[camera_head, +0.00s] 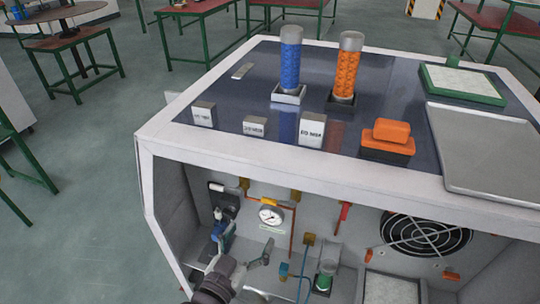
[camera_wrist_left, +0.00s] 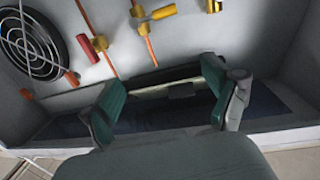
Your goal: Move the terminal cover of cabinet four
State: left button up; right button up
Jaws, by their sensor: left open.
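My left gripper (camera_head: 245,242) reaches into the open front of the white cabinet (camera_head: 290,160), at its left side. Its two green-padded fingers stand apart in the left wrist view (camera_wrist_left: 165,100), with nothing seen held between them. A dark part with a pale strip (camera_wrist_left: 165,90) shows beyond and between the fingers; whether they touch it is unclear. In the head view, a black part (camera_head: 222,194) is on the inner back wall just above the gripper. I cannot tell for sure which part is the terminal cover. My right gripper is not in view.
A pressure gauge (camera_head: 270,215), copper pipes with yellow fittings and a round fan (camera_head: 426,235) fill the cabinet right of the gripper. On top stand a blue cylinder (camera_head: 290,62), an orange cylinder (camera_head: 347,70) and a grey tray (camera_head: 490,150). Open floor lies left.

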pick_arm(q)
notch_tip(320, 180, up, 7)
jog(key=w+n+t, duration=0.2)
jog(key=t, duration=0.4)
jog(key=shift+g, duration=0.3)
jog(key=p+x, duration=0.1)
jog(key=x, duration=0.3)
jog(key=p+x, duration=0.1)
jog(key=x, duration=0.3)
jog(key=p+x, duration=0.1)
jog(key=x, duration=0.4)
jog(key=shift+d, duration=0.3)
jog(key=shift+f, duration=0.1)
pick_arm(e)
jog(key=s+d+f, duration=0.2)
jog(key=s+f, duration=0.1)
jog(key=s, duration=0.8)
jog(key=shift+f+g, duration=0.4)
